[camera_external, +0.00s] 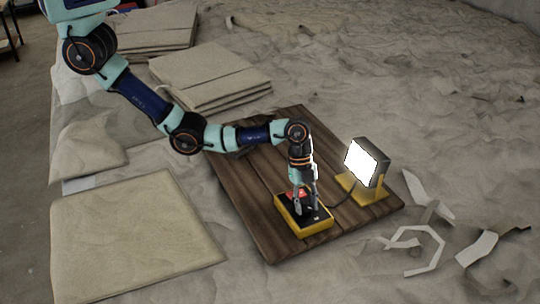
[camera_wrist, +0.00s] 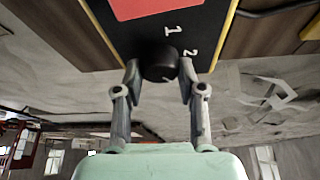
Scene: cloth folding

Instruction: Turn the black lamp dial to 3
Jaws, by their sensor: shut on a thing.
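The black dial (camera_wrist: 160,64) is a round knob on the dark top of the yellow-edged control box (camera_external: 289,219). In the wrist view, my gripper (camera_wrist: 160,70) has one finger on each side of the dial, shut on it. The white numerals 1 and 2 show beside the dial, and another mark is partly covered by it. In the external view, my gripper (camera_external: 306,205) reaches down onto the box and hides the dial. The lamp (camera_external: 367,162) stands to the right on a yellow base, with its white panel bright.
The box and lamp stand on a dark wooden board (camera_external: 270,240). A cable (camera_external: 345,196) runs between them. Paper strips (camera_external: 420,240) lie to the right of the board. Stacked tan sheets (camera_external: 210,78) lie behind, and a flat panel (camera_external: 135,235) lies to the left.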

